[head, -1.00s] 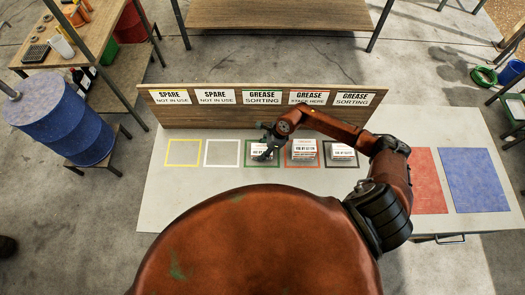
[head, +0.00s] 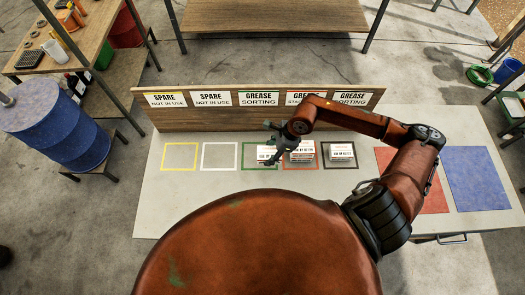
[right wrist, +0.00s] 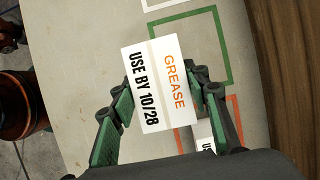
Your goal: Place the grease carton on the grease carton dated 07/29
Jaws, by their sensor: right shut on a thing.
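My right gripper (head: 277,148) is shut on a white grease carton (head: 268,154). In the right wrist view, the fingers (right wrist: 168,92) clasp this carton (right wrist: 150,85) from both sides; its label reads GREASE, USE BY 10/28. It is held above the table, near the right edge of the green outline (head: 243,162). Another carton (head: 303,152) stands in the orange-red outline just right of it; its date is too small to read surely. A third carton (head: 342,150) stands in the dark outline. My left gripper is out of view.
A wooden signboard (head: 215,120) stands behind the outlines. The yellow (head: 164,157) and white (head: 203,157) outlines are empty. Red (head: 428,200) and blue (head: 478,180) mats lie at the right.

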